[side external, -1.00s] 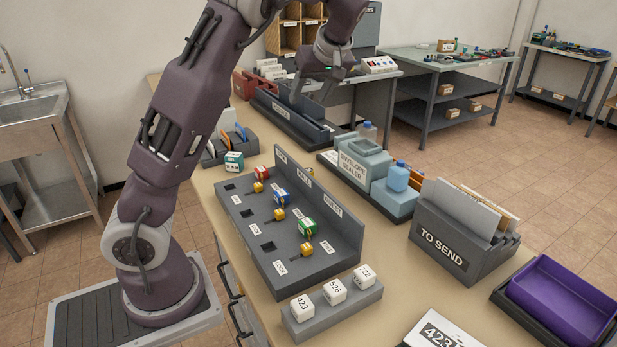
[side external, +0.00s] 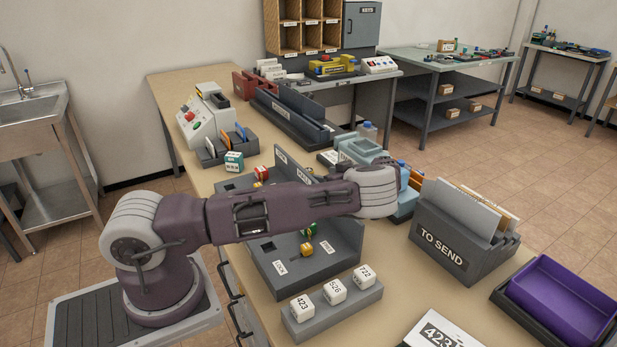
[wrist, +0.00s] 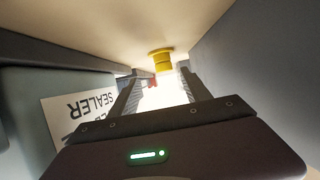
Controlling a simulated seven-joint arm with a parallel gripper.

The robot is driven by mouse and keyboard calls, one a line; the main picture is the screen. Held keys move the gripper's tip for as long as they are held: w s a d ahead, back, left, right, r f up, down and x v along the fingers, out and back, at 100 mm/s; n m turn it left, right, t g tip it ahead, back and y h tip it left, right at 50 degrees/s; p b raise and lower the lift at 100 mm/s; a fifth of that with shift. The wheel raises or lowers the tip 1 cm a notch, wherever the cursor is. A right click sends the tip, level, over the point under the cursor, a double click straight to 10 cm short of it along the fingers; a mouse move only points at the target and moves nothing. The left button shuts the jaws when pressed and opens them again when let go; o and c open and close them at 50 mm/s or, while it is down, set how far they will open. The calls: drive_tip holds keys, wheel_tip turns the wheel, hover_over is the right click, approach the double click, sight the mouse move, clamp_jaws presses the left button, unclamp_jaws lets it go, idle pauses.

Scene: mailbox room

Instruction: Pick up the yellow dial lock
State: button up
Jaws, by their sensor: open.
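A yellow round thing (wrist: 162,60), which looks like the yellow dial lock, shows in the wrist view just beyond my fingertips. My gripper (wrist: 162,88) is open, with one dark finger on each side of the view and nothing held between them. The yellow thing appears ahead of the gap, apart from the fingers. In the side view my arm crosses above the lock rack (side external: 345,240), and its wrist hides the gripper and the yellow thing. A red lock (side external: 261,173) and a green lock (side external: 309,229) show on the rack.
The envelope sealer's label (wrist: 75,115) is close on the left in the wrist view, and a grey wall (wrist: 235,60) is close on the right. The To Send box (side external: 450,238), purple tray (side external: 570,295) and white number blocks (side external: 335,291) stand nearby.

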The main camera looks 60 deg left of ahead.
sight(312, 172)
drive_tip(key=x, duration=0.6)
drive_tip(key=shift+s+a, duration=0.35)
drive_tip(key=shift+a, duration=0.05)
clamp_jaws()
